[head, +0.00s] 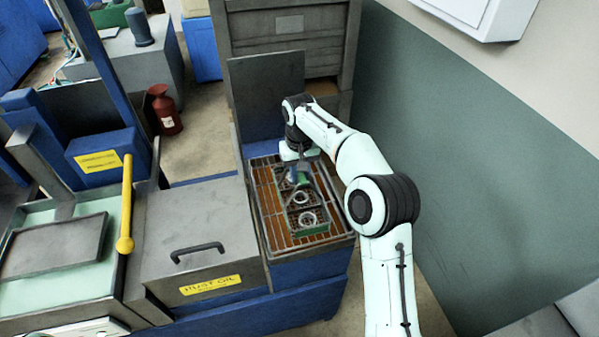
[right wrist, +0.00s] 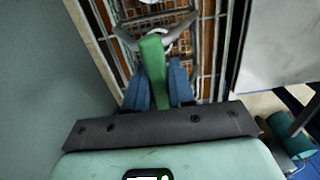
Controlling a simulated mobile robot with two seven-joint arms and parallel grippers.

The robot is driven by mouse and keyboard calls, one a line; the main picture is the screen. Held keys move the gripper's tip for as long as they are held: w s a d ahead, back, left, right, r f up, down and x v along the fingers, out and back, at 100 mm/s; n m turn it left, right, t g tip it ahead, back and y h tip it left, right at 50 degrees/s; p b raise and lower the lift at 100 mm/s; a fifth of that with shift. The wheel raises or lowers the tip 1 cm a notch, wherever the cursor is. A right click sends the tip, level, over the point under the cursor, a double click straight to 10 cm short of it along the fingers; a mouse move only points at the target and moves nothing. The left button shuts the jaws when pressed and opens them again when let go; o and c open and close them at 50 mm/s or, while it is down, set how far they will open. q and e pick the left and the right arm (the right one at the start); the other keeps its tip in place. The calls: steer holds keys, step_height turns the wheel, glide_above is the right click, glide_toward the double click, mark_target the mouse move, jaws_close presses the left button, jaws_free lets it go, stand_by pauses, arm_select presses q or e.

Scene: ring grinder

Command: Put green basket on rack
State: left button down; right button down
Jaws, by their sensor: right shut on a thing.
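The green basket (head: 313,230) is a small wire basket with a green end and a green handle, and metal rings (head: 308,218) lie in it. It sits over the rack (head: 270,214), a wire grate with brown showing between its bars. I cannot tell whether the basket touches the grate. My right gripper (head: 293,178) reaches down over the basket's far part. In the right wrist view its blue fingers (right wrist: 157,92) are shut on the green handle (right wrist: 153,62). My left gripper is not in view.
A grey lidded box (head: 205,225) with a handle and a "RUST OIL" label stands left of the rack. A raised grey panel (head: 267,95) and a cabinet (head: 285,35) are behind. A green-grey wall (head: 470,170) closes the right side.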

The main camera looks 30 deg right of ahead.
steer(key=shift+w, duration=0.25)
steer(key=c, duration=1.2)
jaws_free()
steer(key=shift+w+f, duration=0.1)
steer(key=shift+o, duration=1.2)
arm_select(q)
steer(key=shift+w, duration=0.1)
arm_select(e)
steer(key=shift+s, duration=0.25)
step_height(320, 180, up, 8)
steer(key=shift+w+f+p, duration=0.15)
steer(key=shift+f+p, duration=0.1)
steer(key=shift+p, duration=0.6)
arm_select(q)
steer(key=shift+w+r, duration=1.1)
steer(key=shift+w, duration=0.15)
arm_select(e)
step_height(320, 180, up, 5)
steer(key=shift+f, duration=0.1)
